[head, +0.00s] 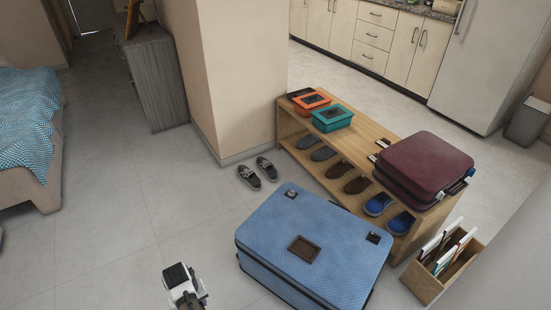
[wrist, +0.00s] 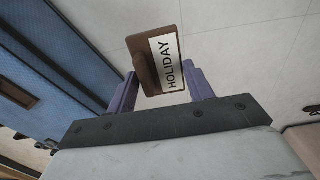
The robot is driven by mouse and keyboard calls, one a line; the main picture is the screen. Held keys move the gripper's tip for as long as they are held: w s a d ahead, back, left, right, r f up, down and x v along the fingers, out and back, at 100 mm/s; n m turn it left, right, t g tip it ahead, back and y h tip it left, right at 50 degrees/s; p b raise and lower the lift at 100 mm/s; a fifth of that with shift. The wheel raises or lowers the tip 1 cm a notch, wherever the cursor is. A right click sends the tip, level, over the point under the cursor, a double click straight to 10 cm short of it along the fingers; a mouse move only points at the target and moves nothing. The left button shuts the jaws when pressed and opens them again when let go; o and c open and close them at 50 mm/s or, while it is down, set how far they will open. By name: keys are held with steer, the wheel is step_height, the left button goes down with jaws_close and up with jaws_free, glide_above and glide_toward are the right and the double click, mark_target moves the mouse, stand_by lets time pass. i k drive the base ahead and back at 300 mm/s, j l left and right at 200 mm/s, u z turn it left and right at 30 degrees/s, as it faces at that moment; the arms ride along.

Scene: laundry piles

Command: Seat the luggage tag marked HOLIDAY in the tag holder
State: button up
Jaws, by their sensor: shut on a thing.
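A brown luggage tag (wrist: 145,60) with a white label reading HOLIDAY and a raised brown grip shows in the wrist view. My gripper (wrist: 162,85) is shut on it, with one purple finger on each side. The tag holder (head: 304,249) looks like a dark brown frame on top of the blue suitcase (head: 275,215), which lies flat on the floor. The holder also shows at the left of the wrist view (wrist: 18,94), apart from the tag. In the head view my gripper end is low, left of the suitcase; I cannot make out the tag there.
A wooden shoe bench (head: 365,130) stands behind the suitcase, with a maroon suitcase (head: 424,165), an orange box (head: 311,103) and a teal box (head: 332,118) on top. A wooden file box (head: 425,283) stands at right. The floor left of the blue suitcase is clear.

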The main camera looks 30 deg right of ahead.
mark_target(326, 251)
steer(key=i+z, duration=0.1)
steer(key=z, duration=0.25)
steer(key=i+j+z, duration=0.1)
steer(key=z, duration=0.25)
steer(key=j+z, duration=0.15)
steer(key=z, duration=0.2)
steer(key=i+j+z, duration=0.2)
steer(key=z, duration=0.25)
steer(key=i+j+z, duration=0.2)
steer(key=z, duration=0.2)
steer(key=i+j+z, duration=0.1)
steer(key=j+z, duration=0.15)
steer(key=i+j+z, duration=0.1)
steer(key=j+z, duration=0.15)
